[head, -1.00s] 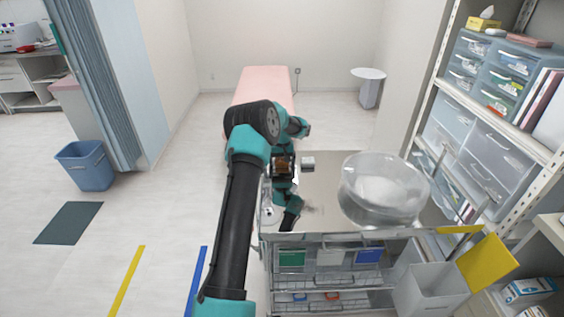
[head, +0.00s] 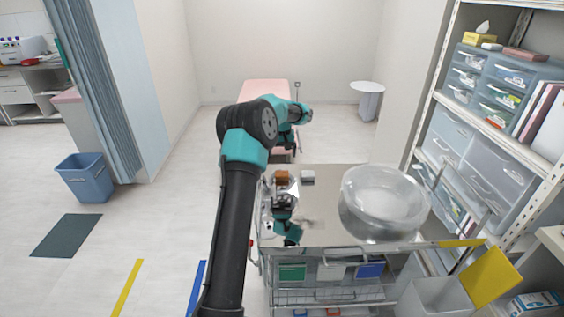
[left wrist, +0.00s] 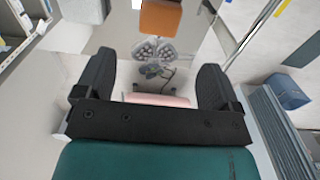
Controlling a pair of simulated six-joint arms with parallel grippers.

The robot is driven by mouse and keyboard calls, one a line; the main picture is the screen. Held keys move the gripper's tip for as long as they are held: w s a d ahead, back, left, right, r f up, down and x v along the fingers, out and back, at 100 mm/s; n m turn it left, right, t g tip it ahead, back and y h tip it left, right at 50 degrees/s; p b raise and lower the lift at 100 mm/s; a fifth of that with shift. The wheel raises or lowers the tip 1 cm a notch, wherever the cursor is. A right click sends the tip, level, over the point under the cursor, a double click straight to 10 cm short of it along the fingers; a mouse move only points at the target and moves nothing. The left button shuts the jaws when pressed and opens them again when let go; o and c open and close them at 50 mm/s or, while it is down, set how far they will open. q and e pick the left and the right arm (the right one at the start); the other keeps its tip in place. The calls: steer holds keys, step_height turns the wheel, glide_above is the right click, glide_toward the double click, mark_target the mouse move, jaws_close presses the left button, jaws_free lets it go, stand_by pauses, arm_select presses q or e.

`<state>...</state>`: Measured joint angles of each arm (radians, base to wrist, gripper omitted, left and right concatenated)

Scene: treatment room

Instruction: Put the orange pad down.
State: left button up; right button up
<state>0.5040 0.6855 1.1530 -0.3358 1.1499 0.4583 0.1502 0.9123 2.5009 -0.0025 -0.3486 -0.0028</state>
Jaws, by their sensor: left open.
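The orange pad (head: 281,177) lies on the shiny metal top of the cart (head: 325,210), near its far left part. In the left wrist view the pad (left wrist: 160,18) is at the top centre, beyond the fingers and clear of them. My left gripper (head: 286,154) is above the pad, small and partly hidden by the arm. In the left wrist view its two fingers (left wrist: 156,64) stand wide apart with nothing between them. The dark and teal shape below the pad in the head view looks like the gripper's reflection. My right gripper is not seen.
A small whitish block (head: 308,176) lies right of the pad. A large clear bowl (head: 383,203) stands on the cart's right side. A pink bed (head: 262,92) is behind the cart. Shelves with drawers (head: 470,150) stand at the right.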

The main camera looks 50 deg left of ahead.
arm_select(q)
steer(key=shift+r, duration=0.5)
steer(key=shift+d+f, duration=0.1)
